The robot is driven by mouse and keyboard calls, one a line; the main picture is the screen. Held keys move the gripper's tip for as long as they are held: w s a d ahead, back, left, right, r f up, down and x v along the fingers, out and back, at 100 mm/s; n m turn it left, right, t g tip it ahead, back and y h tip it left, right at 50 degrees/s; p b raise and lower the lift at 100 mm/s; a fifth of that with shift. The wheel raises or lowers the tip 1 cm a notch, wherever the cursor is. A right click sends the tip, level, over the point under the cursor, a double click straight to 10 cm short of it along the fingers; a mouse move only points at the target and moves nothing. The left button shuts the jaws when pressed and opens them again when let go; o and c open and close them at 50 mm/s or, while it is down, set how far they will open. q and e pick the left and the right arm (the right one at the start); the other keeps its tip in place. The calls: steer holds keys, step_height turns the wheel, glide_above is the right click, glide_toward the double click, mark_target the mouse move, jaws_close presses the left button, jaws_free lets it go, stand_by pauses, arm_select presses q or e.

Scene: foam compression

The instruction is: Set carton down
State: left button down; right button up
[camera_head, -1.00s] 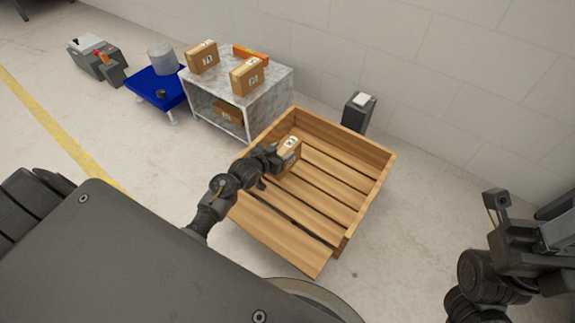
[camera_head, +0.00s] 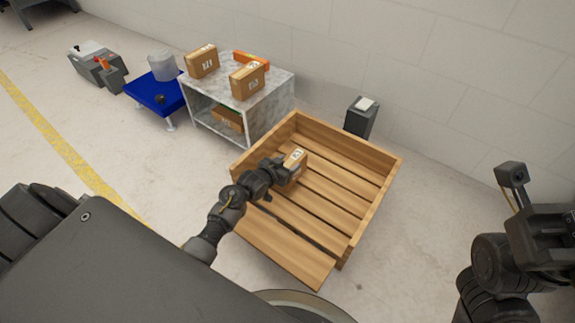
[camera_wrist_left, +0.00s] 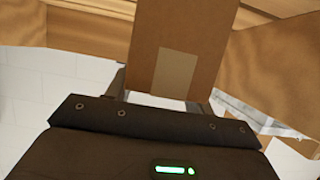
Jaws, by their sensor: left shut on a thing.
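A small brown carton (camera_head: 293,168) with a white label is at the end of my left arm, over the left part of a wooden slatted crate (camera_head: 385,190). My left gripper (camera_head: 281,172) is shut on the carton. In the left wrist view the carton (camera_wrist_left: 180,50) fills the upper middle, showing a plain brown face with a tan tape strip. The fingertips are mostly hidden. I cannot tell whether the carton touches the slats. My right arm is at the lower right of the head view, but its gripper fingers are not clearly visible.
A grey marbled shelf table (camera_head: 270,95) behind the crate holds two cartons (camera_head: 202,61) and an orange box (camera_head: 251,58) on top, and another carton (camera_head: 228,118) below. A blue platform (camera_head: 158,92) stands left of it. A dark bin (camera_head: 360,118) stands behind the crate. The crate's right side is empty.

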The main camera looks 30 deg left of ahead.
arm_select(q)
steer(key=shift+f, duration=0.1)
steer(key=c, duration=0.6)
jaws_free()
